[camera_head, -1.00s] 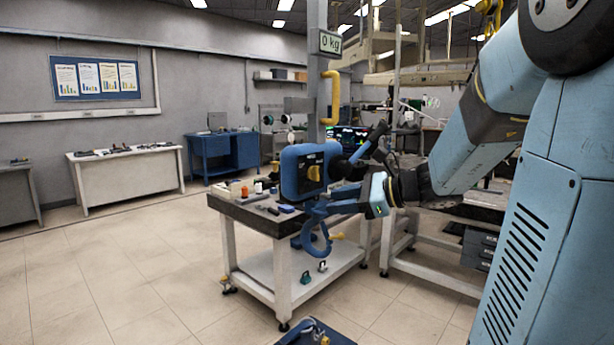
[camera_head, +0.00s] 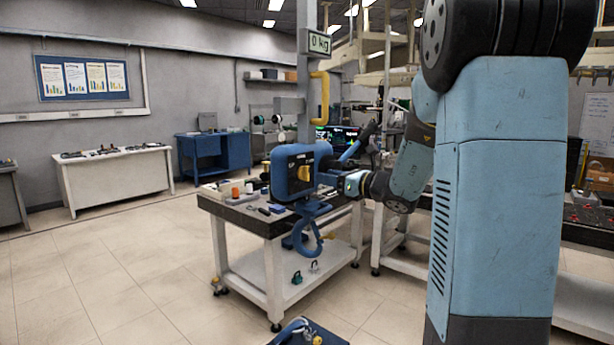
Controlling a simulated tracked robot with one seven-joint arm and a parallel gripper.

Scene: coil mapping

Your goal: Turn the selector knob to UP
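A blue rounded device (camera_head: 278,175) with a dark front panel stands at the right side of a workbench. A yellow selector knob (camera_head: 304,173) is on that panel, seen at a slant; its marked position is too small to read. A blue hook-shaped part (camera_head: 312,240) shows below the device. My gripper (camera_head: 338,184) is at the end of my blue arm, just right of and behind the device in the picture. Its fingers are dark and small, partly hidden, so I cannot tell their opening or any contact.
The workbench (camera_head: 240,219) holds small bottles and tools. A grey post with a "0 kg" display (camera_head: 319,43) and a yellow handle (camera_head: 320,97) rises behind it. A white table (camera_head: 115,184) and a blue desk (camera_head: 212,152) stand at the back left. Tiled floor is free at left.

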